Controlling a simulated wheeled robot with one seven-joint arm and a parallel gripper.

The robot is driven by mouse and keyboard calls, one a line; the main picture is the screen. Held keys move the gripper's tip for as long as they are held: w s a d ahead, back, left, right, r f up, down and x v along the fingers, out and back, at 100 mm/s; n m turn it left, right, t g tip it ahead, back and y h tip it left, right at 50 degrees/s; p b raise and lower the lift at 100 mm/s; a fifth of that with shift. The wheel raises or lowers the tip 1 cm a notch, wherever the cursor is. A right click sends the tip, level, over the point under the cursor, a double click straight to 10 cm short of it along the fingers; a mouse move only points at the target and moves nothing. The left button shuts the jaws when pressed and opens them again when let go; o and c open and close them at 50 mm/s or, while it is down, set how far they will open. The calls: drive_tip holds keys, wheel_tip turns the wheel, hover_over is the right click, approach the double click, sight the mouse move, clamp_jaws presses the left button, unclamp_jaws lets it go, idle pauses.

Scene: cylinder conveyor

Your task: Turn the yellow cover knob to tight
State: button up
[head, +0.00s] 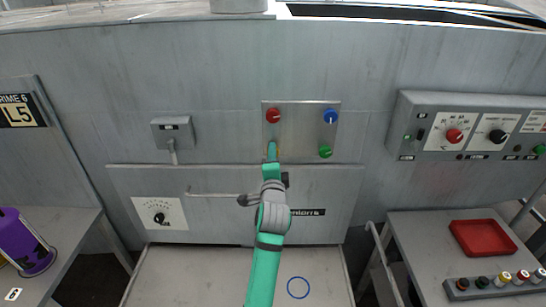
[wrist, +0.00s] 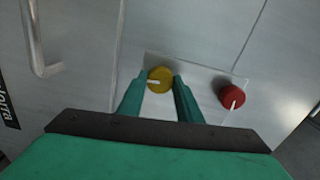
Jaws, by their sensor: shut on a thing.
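The yellow cover knob (wrist: 160,79) is round with a white pointer mark. It sits on a bright metal plate (head: 300,118) on the grey machine front. In the wrist view its pointer points left. My gripper (wrist: 159,82) has one finger on each side of the knob and is shut on it. In the head view my gripper (head: 272,151) is at the lower left of the plate and hides nearly all of the yellow knob. Any tight or loose marking beside the knob cannot be made out.
The plate also carries a red knob (head: 273,116), a blue knob (head: 330,117) and a green knob (head: 325,152). Below is a drawer front with a bar handle (head: 213,195). A control box (head: 480,127) is at the right, above a table with a red tray (head: 483,238).

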drive_tip(key=shift+a+f, duration=0.1)
drive_tip(key=o, duration=1)
drive_tip(key=shift+o, duration=0.2)
drive_tip(key=s, duration=1.1)
drive_tip(key=s+d+f+n+g, duration=0.15)
drive_tip(key=s+f+n, duration=0.35)
drive_tip(key=s+f, duration=0.6)
drive_tip(key=s+d+f+n, duration=0.2)
drive_tip(key=s+f+n, duration=0.3)
drive_tip(key=s+f, duration=0.55)
drive_tip(key=s+a+f+n+g, duration=0.1)
drive_tip(key=s+n, duration=0.5)
drive_tip(key=s, duration=2.1)
drive_tip(key=shift+s+a+f+n, duration=0.4)
drive_tip(key=shift+a+f, duration=0.05)
drive_tip(key=shift+a, duration=0.7)
